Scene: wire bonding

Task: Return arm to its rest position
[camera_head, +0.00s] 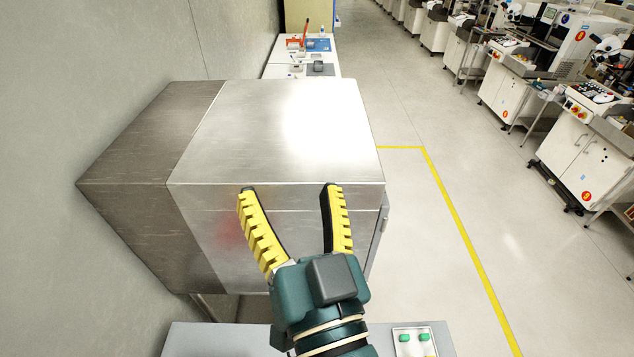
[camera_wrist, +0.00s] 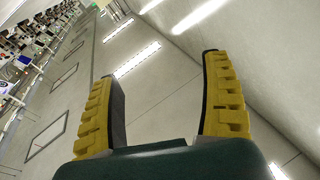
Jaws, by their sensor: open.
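My gripper (camera_head: 290,190) is in the lower middle of the head view, with its two yellow ribbed fingers spread apart and nothing between them. It stands in front of a large metal cabinet (camera_head: 280,130), its fingertips overlapping the cabinet's upper front edge in the picture. Whether the fingers touch the cabinet I cannot tell. In the wrist view my gripper (camera_wrist: 160,65) is also open and empty. Behind it the wrist view shows ceiling lights (camera_wrist: 138,60) and walls, with machines at the left edge.
A grey worktop (camera_head: 215,340) with two green items on a white tray (camera_head: 425,342) lies at the bottom. A far bench (camera_head: 290,70) stands behind the cabinet. A wall is on the left. Open floor (camera_head: 420,240) with a yellow line runs right, with machines (camera_head: 590,130) beyond.

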